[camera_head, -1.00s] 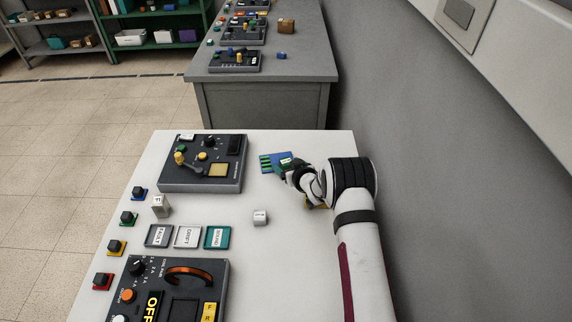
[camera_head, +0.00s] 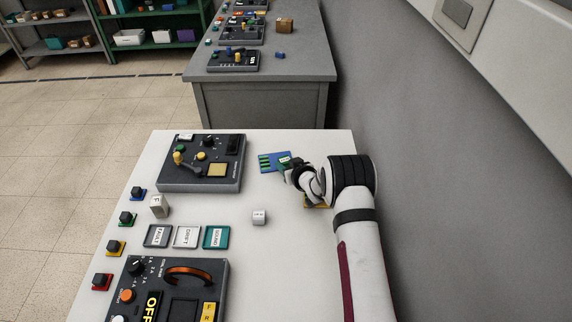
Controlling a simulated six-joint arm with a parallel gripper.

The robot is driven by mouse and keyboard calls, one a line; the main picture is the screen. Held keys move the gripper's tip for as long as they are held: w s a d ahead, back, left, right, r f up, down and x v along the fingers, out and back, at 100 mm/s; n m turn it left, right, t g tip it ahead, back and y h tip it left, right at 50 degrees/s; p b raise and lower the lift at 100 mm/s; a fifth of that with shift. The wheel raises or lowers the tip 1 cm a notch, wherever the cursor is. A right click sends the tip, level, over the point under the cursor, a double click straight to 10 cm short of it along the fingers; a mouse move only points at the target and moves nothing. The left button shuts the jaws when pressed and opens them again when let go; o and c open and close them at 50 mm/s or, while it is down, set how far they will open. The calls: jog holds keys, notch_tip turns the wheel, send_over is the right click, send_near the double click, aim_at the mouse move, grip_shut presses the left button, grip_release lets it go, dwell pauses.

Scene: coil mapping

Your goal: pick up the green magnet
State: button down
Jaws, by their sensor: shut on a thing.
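A green piece with a pale mark, which I take to be the green magnet (camera_head: 284,160), is at the tip of my gripper (camera_head: 287,165). My gripper is shut on it, over the right end of a blue board with green strips (camera_head: 266,162) near the far edge of the white table. My wrist hides part of the piece and the fingertips. I cannot tell whether the piece touches the board.
A dark control panel (camera_head: 220,150) stands left of the board. A yellow thing (camera_head: 316,205) is partly hidden under my arm. A larger panel (camera_head: 205,268) lies nearer. A wall runs along the right.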

jog(key=r, duration=0.2)
jog(key=d+r, duration=0.1)
jog(key=r, duration=0.1)
jog(key=shift+s+r, duration=0.1)
jog(key=shift+r, duration=0.1)
jog(key=s+d+r, duration=0.4)
jog(key=d+r, duration=0.2)
jog(key=d, duration=0.3)
send_over(277, 172)
jog(key=f, duration=0.6)
jog(key=shift+s+d+f, duration=0.1)
jog(key=shift+d, duration=0.2)
jog(key=shift+a+f, duration=0.15)
jog(key=shift+f, duration=0.95)
jog(key=shift+a+f, duration=0.1)
jog(key=shift+f, duration=0.95)
jog(key=shift+f, duration=0.1)
jog(key=shift+c, duration=2)
grip_release()
